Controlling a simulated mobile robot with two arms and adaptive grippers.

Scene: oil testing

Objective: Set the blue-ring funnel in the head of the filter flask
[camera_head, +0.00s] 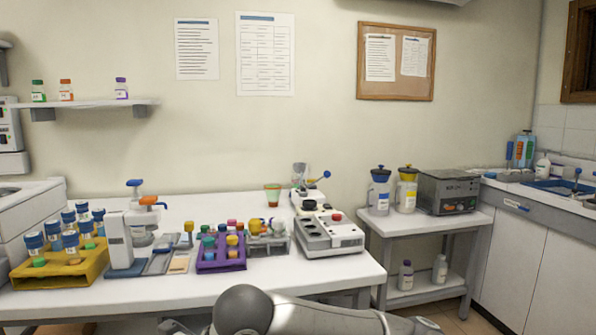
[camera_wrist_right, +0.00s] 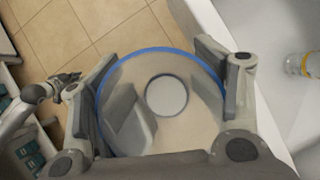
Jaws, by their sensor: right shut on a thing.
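The blue-ring funnel (camera_wrist_right: 188,124) fills the middle of the right wrist view, seen end-on: a pale round body with a blue rim and a round pale centre. My right gripper (camera_wrist_right: 160,78) is shut on it, one finger on each side. Tiled floor shows behind it. In the head view my grey arm shows at the bottom, but neither the funnel nor a gripper is clear. At the left of the right wrist view is a small grey jointed gripper (camera_wrist_right: 62,82), probably my left; its fingers are unclear. I cannot tell which glassware is the filter flask.
The white table (camera_head: 340,266) carries a yellow rack (camera_head: 60,279), a purple rack (camera_head: 222,265), a glass vessel with an orange top (camera_head: 142,233) and a grey-white instrument (camera_head: 328,236). A clear piece with a yellow band (camera_wrist_right: 307,64) lies on a white surface at right.

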